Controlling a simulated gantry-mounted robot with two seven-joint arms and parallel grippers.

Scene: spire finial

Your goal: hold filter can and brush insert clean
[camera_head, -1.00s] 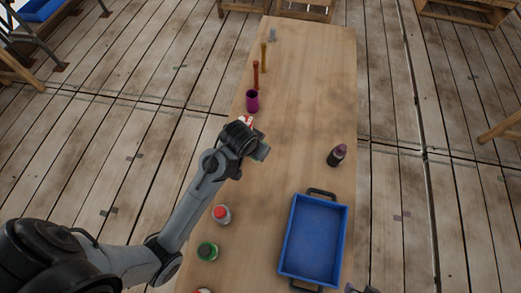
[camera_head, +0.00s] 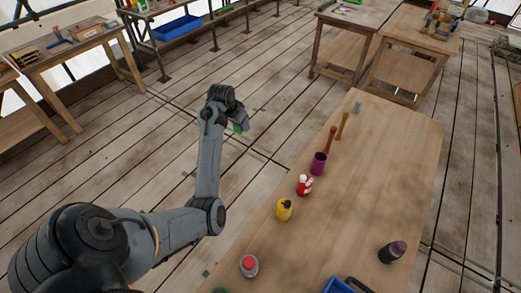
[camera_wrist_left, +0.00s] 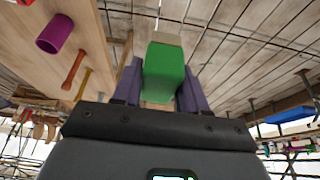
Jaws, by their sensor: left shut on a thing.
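My left gripper (camera_head: 238,122) is shut on a green block-shaped thing (camera_wrist_left: 164,72) with a pale far end, held between its purple fingers in the left wrist view. In the head view only a bit of green shows under the wrist, and the gripper is out past the table's left edge, over the floor. I cannot tell for sure whether the green thing is the brush. A purple open cup (camera_head: 318,164), perhaps the filter can, stands on the table near its left edge, apart from the gripper. It also shows at upper left in the left wrist view (camera_wrist_left: 55,34). My right gripper is not in view.
Along the table's (camera_head: 345,215) left edge stand a red-and-white bottle (camera_head: 304,185), a yellow bottle (camera_head: 284,209), a red-topped jar (camera_head: 249,266) and upright red (camera_head: 331,139) and yellow (camera_head: 342,125) sticks. The middle is clear.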

